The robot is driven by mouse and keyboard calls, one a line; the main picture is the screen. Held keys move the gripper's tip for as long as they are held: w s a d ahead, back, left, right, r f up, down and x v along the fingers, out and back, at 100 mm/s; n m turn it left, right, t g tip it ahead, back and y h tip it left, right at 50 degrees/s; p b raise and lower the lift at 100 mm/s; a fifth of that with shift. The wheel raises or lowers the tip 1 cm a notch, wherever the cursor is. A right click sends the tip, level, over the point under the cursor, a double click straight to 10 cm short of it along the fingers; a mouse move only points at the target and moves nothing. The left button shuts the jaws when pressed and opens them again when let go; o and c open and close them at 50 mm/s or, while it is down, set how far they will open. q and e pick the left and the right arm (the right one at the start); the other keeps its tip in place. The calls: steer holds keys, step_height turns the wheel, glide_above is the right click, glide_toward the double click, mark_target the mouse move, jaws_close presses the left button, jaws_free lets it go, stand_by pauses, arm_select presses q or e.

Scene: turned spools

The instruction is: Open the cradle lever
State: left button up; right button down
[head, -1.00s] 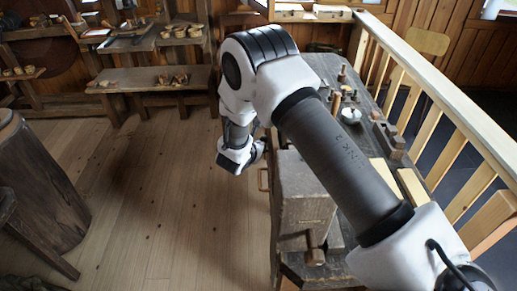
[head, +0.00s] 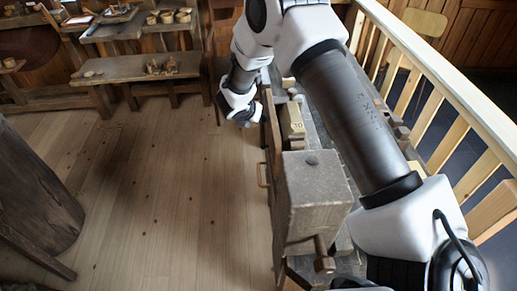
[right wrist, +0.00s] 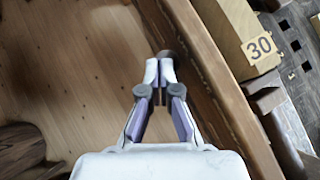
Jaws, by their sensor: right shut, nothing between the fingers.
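My right gripper (right wrist: 160,72) is shut and empty, with its fingertips close together. In the head view it hangs at the left side of the workbench, small and partly hidden by my own wrist (head: 250,116). In the right wrist view a small dark brown rounded piece (right wrist: 170,55) shows just beyond the fingertips, at the bench edge. It may be the end of the cradle lever, but I cannot tell, nor whether the fingers touch it. No other part is clearly the lever. My left gripper is not in view.
The bench carries a worn grey wooden block (head: 315,190) with a round handle (head: 323,258) below it. A pale block marked 30 (head: 292,122) also shows in the right wrist view (right wrist: 235,35). A railing (head: 440,90) runs along the right. Plank floor (head: 170,190) is clear at left.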

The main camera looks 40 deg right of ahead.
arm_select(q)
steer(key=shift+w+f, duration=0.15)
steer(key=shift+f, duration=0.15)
arm_select(e)
steer(key=shift+w+d+f, duration=0.15)
steer(key=shift+w+d, duration=0.1)
steer(key=shift+w, duration=0.2)
steer(key=shift+w+d+f, duration=0.15)
steer(key=shift+w+d, duration=0.05)
steer(key=shift+w, duration=0.2)
